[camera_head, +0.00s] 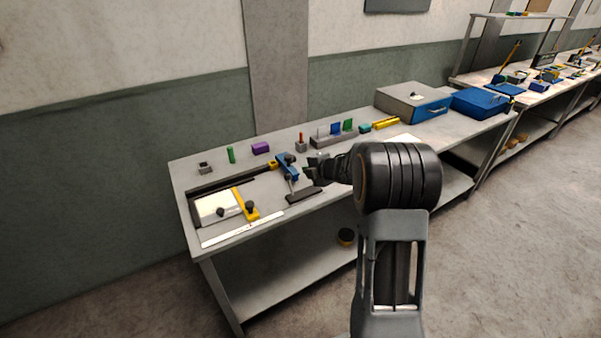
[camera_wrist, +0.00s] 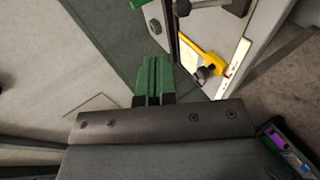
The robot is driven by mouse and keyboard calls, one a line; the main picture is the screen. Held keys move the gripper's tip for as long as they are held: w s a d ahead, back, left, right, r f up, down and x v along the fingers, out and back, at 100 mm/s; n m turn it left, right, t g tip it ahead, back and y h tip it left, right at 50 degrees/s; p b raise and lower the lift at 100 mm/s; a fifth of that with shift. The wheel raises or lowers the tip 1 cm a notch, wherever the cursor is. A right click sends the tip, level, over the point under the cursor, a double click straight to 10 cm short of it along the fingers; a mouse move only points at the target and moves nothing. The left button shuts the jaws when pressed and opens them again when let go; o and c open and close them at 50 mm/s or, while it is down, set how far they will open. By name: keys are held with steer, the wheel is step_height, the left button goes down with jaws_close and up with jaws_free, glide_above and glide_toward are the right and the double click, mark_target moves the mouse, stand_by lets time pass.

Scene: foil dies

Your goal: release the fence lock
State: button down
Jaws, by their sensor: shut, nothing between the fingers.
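A yellow fence piece (camera_head: 240,199) lies across the right side of a pale plate (camera_head: 210,207) at the left end of the bench. A dark knob (camera_head: 250,206) sits at its near end; the fence (camera_wrist: 198,50) and this knob (camera_wrist: 204,73) also show in the wrist view. Another dark knob (camera_head: 220,211) is on the plate. I cannot tell from the pictures which part is the lock. My gripper (camera_head: 314,160) is over the bench, to the right of the fence and apart from it. Its green-looking fingers (camera_wrist: 153,72) are together and empty.
A blue device (camera_head: 288,168) with a dark foot stands between my gripper and the fence. A white ruler (camera_head: 240,230) lies along the front edge. Small blocks, a grey rack (camera_head: 334,140) and a grey box (camera_head: 411,100) stand along the back.

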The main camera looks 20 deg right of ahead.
steer(key=shift+s+d+r, duration=0.2)
steer(key=shift+s+r, duration=0.25)
steer(key=shift+s+d+r, duration=0.15)
steer(key=shift+s+r, duration=0.3)
steer(key=shift+d, duration=0.1)
